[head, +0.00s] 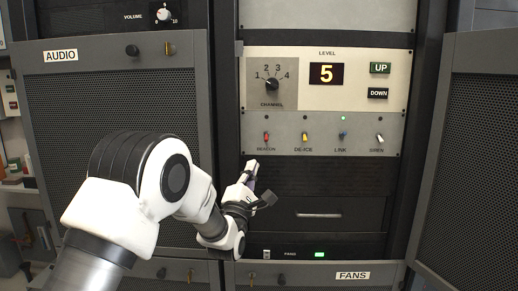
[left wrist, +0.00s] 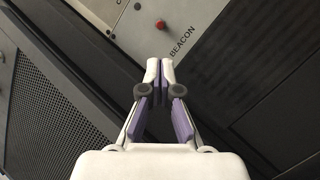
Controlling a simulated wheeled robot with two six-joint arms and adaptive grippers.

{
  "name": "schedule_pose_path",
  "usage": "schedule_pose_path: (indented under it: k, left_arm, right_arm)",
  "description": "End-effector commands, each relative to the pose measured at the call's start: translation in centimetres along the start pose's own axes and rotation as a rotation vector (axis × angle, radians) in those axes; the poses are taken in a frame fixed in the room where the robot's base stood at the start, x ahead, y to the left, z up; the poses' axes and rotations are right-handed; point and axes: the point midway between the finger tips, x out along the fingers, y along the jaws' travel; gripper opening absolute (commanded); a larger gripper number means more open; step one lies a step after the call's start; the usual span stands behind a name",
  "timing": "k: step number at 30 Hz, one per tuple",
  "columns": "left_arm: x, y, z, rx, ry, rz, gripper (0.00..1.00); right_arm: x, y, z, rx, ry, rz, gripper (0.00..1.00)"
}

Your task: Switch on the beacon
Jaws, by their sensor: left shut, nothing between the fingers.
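The beacon switch (head: 266,137) is a small red-tipped toggle at the left end of a grey switch panel (head: 320,120), with the label BEACON under it. In the left wrist view the red switch (left wrist: 160,24) shows just beyond my fingertips, beside its label (left wrist: 182,40). My left gripper (head: 252,167) is shut and empty, just below and a little left of the beacon switch. It also shows in the left wrist view (left wrist: 160,70), with its fingertips together and apart from the switch. My right gripper is not in view.
Yellow DE-ICE (head: 305,137), blue LINK (head: 342,136) and white SIREN (head: 379,138) toggles sit to the right. A green light (head: 343,118) glows above LINK. Above are a CHANNEL knob (head: 271,84) and a level display (head: 326,74) reading 5. Mesh doors (head: 110,100) flank the rack.

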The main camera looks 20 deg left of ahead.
Motion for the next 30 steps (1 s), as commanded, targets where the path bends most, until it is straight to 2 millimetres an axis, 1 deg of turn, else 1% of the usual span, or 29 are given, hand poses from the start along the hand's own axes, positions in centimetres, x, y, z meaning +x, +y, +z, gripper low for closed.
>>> schedule_pose_path:
  k: [1, 6, 9, 12, 16, 26, 30]
  left_arm:
    - [1.0, 0.2, 0.1, 0.000, -0.001, 0.003, 0.00]
    - [4.6, 0.2, 0.1, 0.000, -0.001, 0.002, 0.00]
    - [6.3, 0.2, 0.1, 0.000, -0.001, 0.002, 0.00]
    - [7.5, 0.1, 0.0, 0.000, 0.000, 0.000, 0.00]
    - [8.1, 0.0, 0.0, 0.000, 0.000, 0.000, 0.00]
    - [8.1, 0.0, 0.0, 0.000, 0.001, -0.002, 0.00]
    - [8.1, 0.2, 0.1, -0.003, 0.010, -0.016, 0.00]
  right_arm:
    - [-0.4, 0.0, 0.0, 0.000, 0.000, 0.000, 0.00]
    - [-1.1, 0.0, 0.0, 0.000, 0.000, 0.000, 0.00]
    - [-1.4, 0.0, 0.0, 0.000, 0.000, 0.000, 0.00]
    - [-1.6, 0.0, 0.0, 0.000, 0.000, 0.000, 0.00]
    - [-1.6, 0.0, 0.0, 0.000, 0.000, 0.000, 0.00]
    - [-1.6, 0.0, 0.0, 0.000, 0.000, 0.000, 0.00]
    - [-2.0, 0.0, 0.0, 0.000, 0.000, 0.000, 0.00]
